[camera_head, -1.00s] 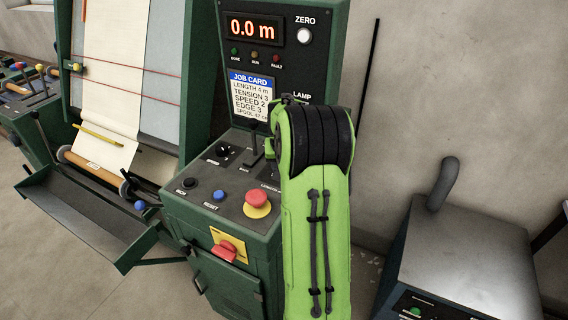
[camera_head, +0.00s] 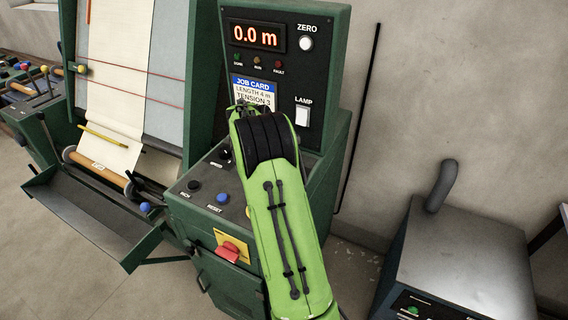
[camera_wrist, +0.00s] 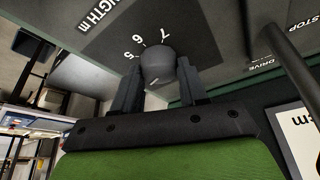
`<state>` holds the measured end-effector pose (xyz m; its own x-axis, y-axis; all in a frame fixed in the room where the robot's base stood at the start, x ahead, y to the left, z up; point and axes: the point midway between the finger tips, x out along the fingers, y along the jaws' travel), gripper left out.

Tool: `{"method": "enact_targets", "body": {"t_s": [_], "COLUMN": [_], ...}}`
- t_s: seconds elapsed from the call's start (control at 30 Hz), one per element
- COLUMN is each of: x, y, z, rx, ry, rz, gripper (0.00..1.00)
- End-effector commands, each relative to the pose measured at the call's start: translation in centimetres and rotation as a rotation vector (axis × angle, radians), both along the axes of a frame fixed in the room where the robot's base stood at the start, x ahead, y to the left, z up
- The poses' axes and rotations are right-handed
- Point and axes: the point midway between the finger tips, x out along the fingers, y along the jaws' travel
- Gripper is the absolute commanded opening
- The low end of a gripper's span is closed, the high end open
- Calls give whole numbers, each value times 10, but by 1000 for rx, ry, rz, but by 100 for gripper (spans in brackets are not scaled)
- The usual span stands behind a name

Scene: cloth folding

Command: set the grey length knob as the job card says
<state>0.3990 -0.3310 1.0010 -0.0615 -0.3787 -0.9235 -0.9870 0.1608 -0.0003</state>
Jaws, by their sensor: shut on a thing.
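In the wrist view the grey length knob (camera_wrist: 158,65) sits between the two dark fingers of my gripper (camera_wrist: 158,80), which is shut on it. The numbers 5, 6 and 7 show around the knob beside the label "LENGTH m". I cannot tell which number the knob points at. In the head view my arm hides the knob and gripper. The job card (camera_head: 252,84) reads "LENGTH 4 m" and "TENSION 3"; its lower lines are covered by my arm.
The display (camera_head: 257,36) reads 0.0 m. The speed knob (camera_head: 225,153), blue reset button (camera_head: 222,198) and black button (camera_head: 194,185) are left of my arm. A red switch (camera_head: 228,252) is on the cabinet front. A rod (camera_wrist: 288,65) rises near the gripper in the wrist view.

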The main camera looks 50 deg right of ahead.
Motion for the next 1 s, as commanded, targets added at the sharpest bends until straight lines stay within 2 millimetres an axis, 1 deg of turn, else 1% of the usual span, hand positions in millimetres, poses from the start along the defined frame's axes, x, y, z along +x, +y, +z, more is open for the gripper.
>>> {"method": "enact_targets", "body": {"t_s": [0.2,0.43,0.7,1.0], "x": [2,2,2,2], "y": [0,0,0,0], "z": [2,1,0,0], "rx": [1,1,2,2], "ry": [0,1,1,0], "rz": [-160,-278,-336,-342], "gripper": [12,12,12,12]}}
